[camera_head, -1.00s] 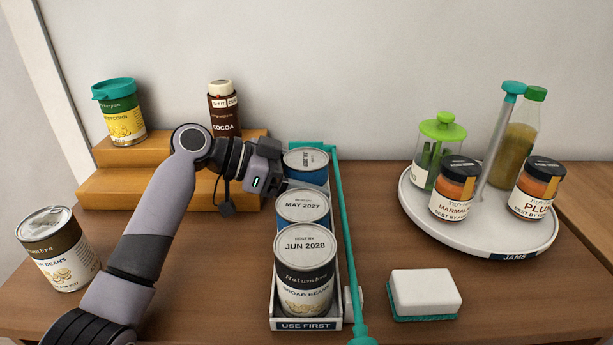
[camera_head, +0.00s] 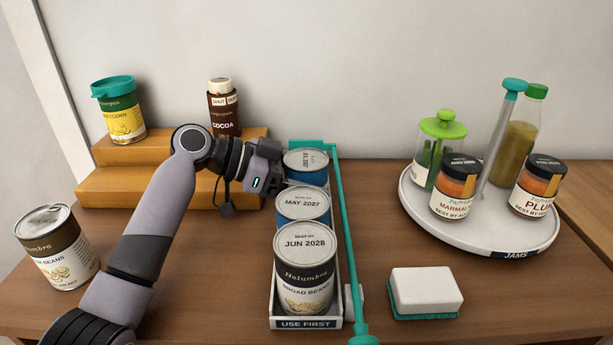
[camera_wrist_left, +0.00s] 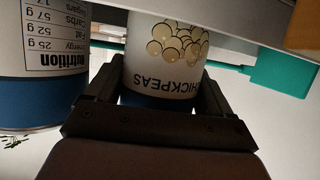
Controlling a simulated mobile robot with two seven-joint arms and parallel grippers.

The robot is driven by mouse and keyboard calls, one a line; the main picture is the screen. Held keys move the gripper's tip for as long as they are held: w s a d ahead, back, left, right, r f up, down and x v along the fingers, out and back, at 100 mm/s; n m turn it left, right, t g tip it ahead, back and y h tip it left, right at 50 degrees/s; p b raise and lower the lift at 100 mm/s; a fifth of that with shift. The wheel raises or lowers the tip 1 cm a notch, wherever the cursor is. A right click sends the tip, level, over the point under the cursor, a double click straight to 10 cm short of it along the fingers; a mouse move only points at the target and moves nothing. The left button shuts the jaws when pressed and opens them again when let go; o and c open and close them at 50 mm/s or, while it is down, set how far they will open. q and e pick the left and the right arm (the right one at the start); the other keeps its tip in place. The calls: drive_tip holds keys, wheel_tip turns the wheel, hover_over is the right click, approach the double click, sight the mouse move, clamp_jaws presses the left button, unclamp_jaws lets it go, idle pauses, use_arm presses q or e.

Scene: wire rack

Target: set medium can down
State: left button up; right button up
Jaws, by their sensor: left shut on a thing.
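A blue and white can labelled chickpeas (camera_wrist_left: 165,62) is between the fingers of my left gripper (camera_wrist_left: 158,100) in the left wrist view. In the head view it is the rear can (camera_head: 306,163) in the narrow "USE FIRST" rack (camera_head: 306,323). My left gripper (camera_head: 284,180) reaches it from the left and is shut on it. The can looks upright, in line with the others; whether its base touches the rack floor is hidden. A can marked MAY 2027 (camera_head: 302,204) stands in front of it, then a broad beans can marked JUN 2028 (camera_head: 304,270). My right gripper is not in view.
A teal bar (camera_head: 346,230) runs along the rack's right side. A wooden step (camera_head: 120,187) with a sweetcorn can and a cocoa bottle is behind my arm. A sponge (camera_head: 426,291) and jam turntable (camera_head: 480,235) are at right.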

use_arm(q)
drive_tip(key=shift+f, duration=0.4)
drive_tip(key=shift+r, duration=0.15)
drive_tip(key=o, duration=1.3)
